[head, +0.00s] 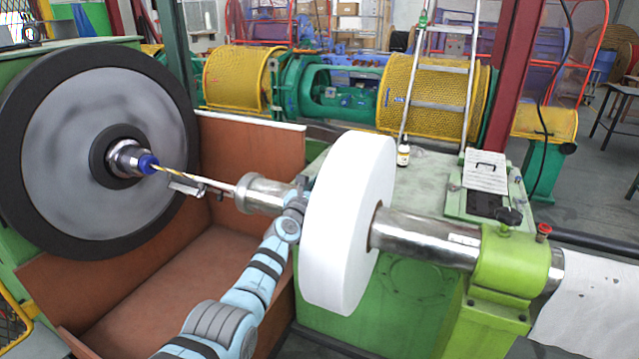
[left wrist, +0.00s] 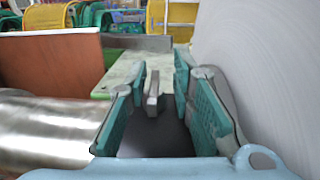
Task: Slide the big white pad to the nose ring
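The big white pad (head: 349,225) is a thick upright disc around the steel shaft (head: 425,238). Left of it, the shaft continues to a wider steel collar (head: 265,192) with a narrow tip; I cannot tell for sure which part is the nose ring. My left gripper (head: 304,184) is beside the pad's left face, partly hidden by the pad. In the left wrist view its two teal fingers (left wrist: 160,95) are apart, with no pad between them. The pad (left wrist: 265,75) stands close on the right there, the steel shaft (left wrist: 50,130) on the left. My right gripper is out of view.
A green clamp block (head: 516,262) supports the shaft at right. A large dark-rimmed wheel (head: 90,150) with a blue-ringed hub (head: 148,164) stands at left. Strands run from the hub to the shaft tip. A brown panel (head: 250,145) and a small bottle (head: 403,153) are behind.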

